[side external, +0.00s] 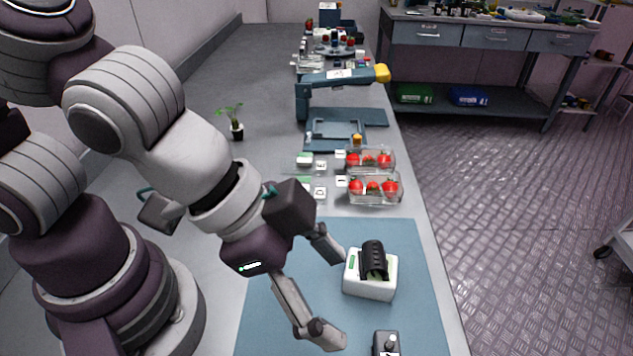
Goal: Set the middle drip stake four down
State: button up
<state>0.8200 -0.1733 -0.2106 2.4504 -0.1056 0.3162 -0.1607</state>
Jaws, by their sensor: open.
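No drip stake can be made out for certain in the side external view. A white block (369,286) with a small green label sits on the blue mat (290,260). A black ribbed, curved piece (373,258) stands up from its top. A small dark grey device (386,342) with a pale knob is at the bottom edge, partly cut off. My gripper (336,299) is open, its two fingers spread wide, to the left of the white block. Nothing shows between the fingers. Whether a fingertip touches the block cannot be told.
Two clear punnets of red berries (375,188) stand behind the mat. Further back is a blue press-like stand (345,100) with a yellow-ended arm. A small potted plant (236,128) stands at left. The mat's front left is clear. The bench's right edge is close.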

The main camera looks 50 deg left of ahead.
jog(key=a+r+n+y, duration=0.2)
jog(key=a+n, duration=0.2)
jog(key=a, duration=0.5)
jog(key=w+a+r+n+t+y, duration=0.1)
jog(key=a+n, duration=0.4)
jog(key=a, duration=0.5)
notch_tip(320, 180, up, 2)
jog(key=shift+w+a+r+y, duration=0.1)
jog(key=shift+w+a+y, duration=0.2)
jog(key=shift+y, duration=0.5)
